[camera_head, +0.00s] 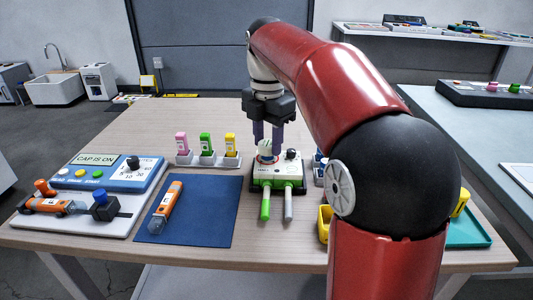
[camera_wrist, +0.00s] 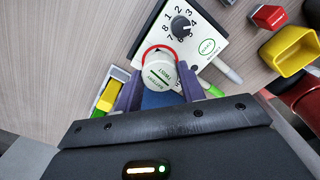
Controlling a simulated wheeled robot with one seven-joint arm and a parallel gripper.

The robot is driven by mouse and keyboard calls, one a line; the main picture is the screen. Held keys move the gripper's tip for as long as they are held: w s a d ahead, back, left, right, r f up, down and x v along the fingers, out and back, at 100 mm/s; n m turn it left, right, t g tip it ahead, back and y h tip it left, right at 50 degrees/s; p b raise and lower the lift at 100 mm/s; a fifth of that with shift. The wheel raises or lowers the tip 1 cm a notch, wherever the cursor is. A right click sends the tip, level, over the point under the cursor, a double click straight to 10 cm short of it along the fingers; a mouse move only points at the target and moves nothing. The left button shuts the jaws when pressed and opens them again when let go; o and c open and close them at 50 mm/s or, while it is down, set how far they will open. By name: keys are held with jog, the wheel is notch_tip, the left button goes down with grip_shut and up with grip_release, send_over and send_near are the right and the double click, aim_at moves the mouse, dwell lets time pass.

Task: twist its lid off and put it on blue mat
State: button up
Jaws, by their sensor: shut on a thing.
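The white round lid (camera_wrist: 160,72), marked with a battery and twist label, sits on a white device with a numbered dial (camera_wrist: 205,38). A red ring shows around the lid's far side. My gripper (camera_wrist: 160,88) has its two purple fingers on either side of the lid and is shut on it. In the head view, my gripper (camera_head: 267,139) points down at the lid (camera_head: 266,152) on the device. Whether the lid has turned or lifted cannot be told. The blue mat (camera_head: 205,215) lies left of the device, with an orange tool (camera_head: 168,203) on its left part.
A rack (camera_head: 208,160) with pink, green and yellow pieces stands behind the mat. A blue panel (camera_head: 108,173) and a white board with orange and blue parts are at far left. A yellow container (camera_head: 325,224) stands right of the device. The mat's right half is clear.

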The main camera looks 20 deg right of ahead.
aim_at(267, 143)
jog(key=shift+r, duration=0.25)
dwell(0.4)
jog(key=shift+r, duration=1.5)
